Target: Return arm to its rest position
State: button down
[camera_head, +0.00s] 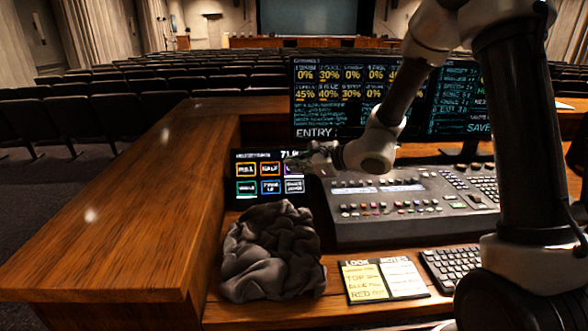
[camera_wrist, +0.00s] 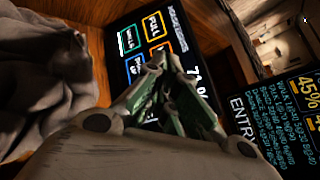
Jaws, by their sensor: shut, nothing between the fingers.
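My arm reaches in from the right in the head view, bent over the mixing console (camera_head: 430,205). My gripper (camera_head: 312,152) hangs at the top right corner of the small touch screen (camera_head: 262,207), in front of the big monitor's lower left part. In the wrist view my gripper (camera_wrist: 165,68) is shut and empty, its fingers in front of the touch screen (camera_wrist: 128,65). The screen shows several coloured outlined buttons. Whether the fingertips touch the screen cannot be told. Part of the screen is hidden behind my gripper.
A crumpled grey cloth (camera_head: 272,255) lies on the desk below the touch screen. A cue sheet (camera_head: 384,280) and a keyboard (camera_head: 455,268) lie at the front. Large monitors (camera_head: 335,100) stand behind the console. A wide wooden ledge (camera_head: 130,215) at left is bare.

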dwell(0.4)
jog(key=s+f+n+g, duration=0.1)
jog(key=s, duration=0.1)
jog(key=s+f+n+g, duration=0.1)
jog(key=s, duration=0.1)
jog(key=s+f+n+g, duration=0.1)
jog(key=s, duration=0.1)
jog(key=shift+d+y, duration=0.15)
jog(key=shift+y, duration=0.15)
jog(key=s+n+g, duration=0.1)
jog(key=s+d+n, duration=0.1)
jog(key=s, duration=0.1)
jog(key=s+n+g, duration=0.1)
jog(key=s, duration=0.1)
jog(key=shift+s+d+f+g, duration=0.15)
jog(key=shift+s+d+g, duration=0.05)
jog(key=shift+d+g, duration=0.1)
jog(key=s+d+r+n+g+h, duration=0.2)
jog(key=s+d+r+n+h, duration=0.3)
jog(key=s+d, duration=0.4)
jog(key=s+d+r+n+g+h, duration=0.1)
jog(key=s+d+r+n+h, duration=0.15)
jog(key=s+d+n, duration=0.7)
jog(key=s+d+r+t+h, duration=0.1)
jog(key=d+r+t+h, duration=0.2)
jog(key=d+r, duration=0.5)
jog(key=shift+s+d+r+t, duration=0.3)
jog(key=shift+s+d+t, duration=0.1)
jog(key=shift+d+t, duration=0.55)
